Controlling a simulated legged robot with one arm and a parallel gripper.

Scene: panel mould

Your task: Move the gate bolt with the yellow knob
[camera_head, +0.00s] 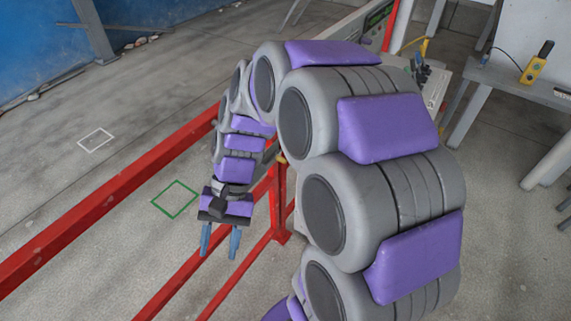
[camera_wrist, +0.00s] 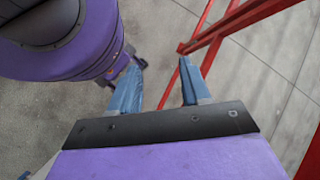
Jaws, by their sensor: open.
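My gripper (camera_head: 220,244) is open and empty, its two blue fingers pointing down, left of a red post of the railing. The fingers also show in the wrist view (camera_wrist: 158,68), apart with only floor between them. A small yellow piece (camera_head: 282,158) shows at the red post (camera_head: 279,205), partly behind my arm. It may be the yellow knob, but it is too small and covered to be sure. The bolt itself cannot be made out. No yellow knob shows in the wrist view.
Red rails (camera_head: 110,195) run diagonally beside my gripper and also show in the wrist view (camera_wrist: 240,20). A green square (camera_head: 175,199) and a white square (camera_head: 96,140) mark the floor. A grey table (camera_head: 510,82) with a yellow control box (camera_head: 534,70) stands at right.

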